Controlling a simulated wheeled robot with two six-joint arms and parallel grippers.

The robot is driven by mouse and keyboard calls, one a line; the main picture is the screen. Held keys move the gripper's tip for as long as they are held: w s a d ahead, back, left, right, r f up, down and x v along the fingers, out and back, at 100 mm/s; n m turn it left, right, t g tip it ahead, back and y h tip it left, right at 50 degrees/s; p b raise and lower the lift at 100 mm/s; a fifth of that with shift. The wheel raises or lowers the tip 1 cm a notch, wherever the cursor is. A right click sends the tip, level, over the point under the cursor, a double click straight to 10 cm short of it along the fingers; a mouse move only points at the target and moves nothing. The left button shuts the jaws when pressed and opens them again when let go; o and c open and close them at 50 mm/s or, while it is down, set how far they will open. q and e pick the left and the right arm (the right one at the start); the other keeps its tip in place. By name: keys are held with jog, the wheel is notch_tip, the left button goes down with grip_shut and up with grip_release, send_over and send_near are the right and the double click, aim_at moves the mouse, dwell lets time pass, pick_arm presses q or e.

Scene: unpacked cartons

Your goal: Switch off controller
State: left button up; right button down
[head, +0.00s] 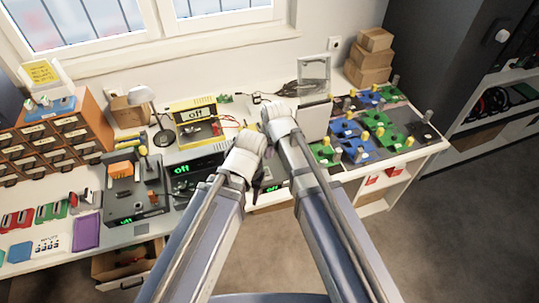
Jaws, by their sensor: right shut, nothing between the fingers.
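No device carries a readable controller label. A yellow-framed unit (195,118) at the back of the bench has a display reading "off". A black box (190,178) in front of it shows a green "off". A dark grey station (136,200) to the left has small green lit text at its front. Another green readout (273,187) shows partly between my arms. My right gripper (268,136) is shut and empty above the bench, right of the yellow unit. My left gripper (257,178) is beside it, lower in the picture, mostly hidden behind its wrist; its fingers are unclear.
A desk lamp (143,96) stands left of the yellow unit, near orange drawers (75,128). A light upright panel (314,121) stands right of my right wrist. Green and blue boards (380,124) with yellow and grey parts cover the right end. Cartons (369,60) are stacked behind.

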jog(key=b, duration=0.8)
send_near(268, 173)
jog(key=x, duration=0.5)
jog(key=shift+w+a+f, duration=0.15)
jog(key=shift+w+f, duration=0.05)
jog(key=shift+w, duration=0.05)
jog(key=shift+s+f+b, duration=0.1)
jog(key=shift+f+b, duration=0.55)
jog(key=shift+s+f, duration=0.1)
jog(key=shift+f, duration=0.15)
jog(key=shift+r, duration=0.1)
jog(key=shift+w+a+r, duration=0.2)
jog(key=shift+w, duration=0.55)
jog(key=shift+r, duration=0.1)
